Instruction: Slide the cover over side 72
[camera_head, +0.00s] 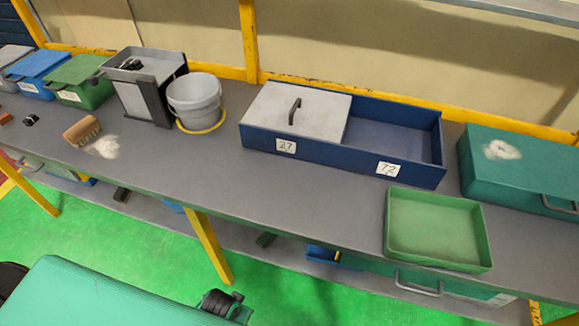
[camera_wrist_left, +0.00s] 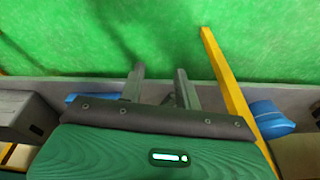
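The blue box (camera_head: 340,167) sits on the grey bench, with label 27 (camera_head: 286,145) on the left of its front and label 72 (camera_head: 388,168) on the right. Its light grey cover (camera_head: 265,108) with a dark handle (camera_head: 295,111) lies over the left side, 27. The right side, 72, is uncovered and its blue floor (camera_head: 388,138) looks empty. My left gripper (camera_wrist_left: 158,76) shows in the left wrist view with its fingers apart and nothing between them. The box is not in that view. My right gripper is in neither view.
A green tray (camera_head: 437,230) stands at the bench's front edge, near side 72. A teal case (camera_head: 520,172) is at the right. A grey bucket (camera_head: 194,98), a dark holder (camera_head: 145,90) and a brush (camera_head: 82,130) are on the left. Bench in front of side 27 is clear.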

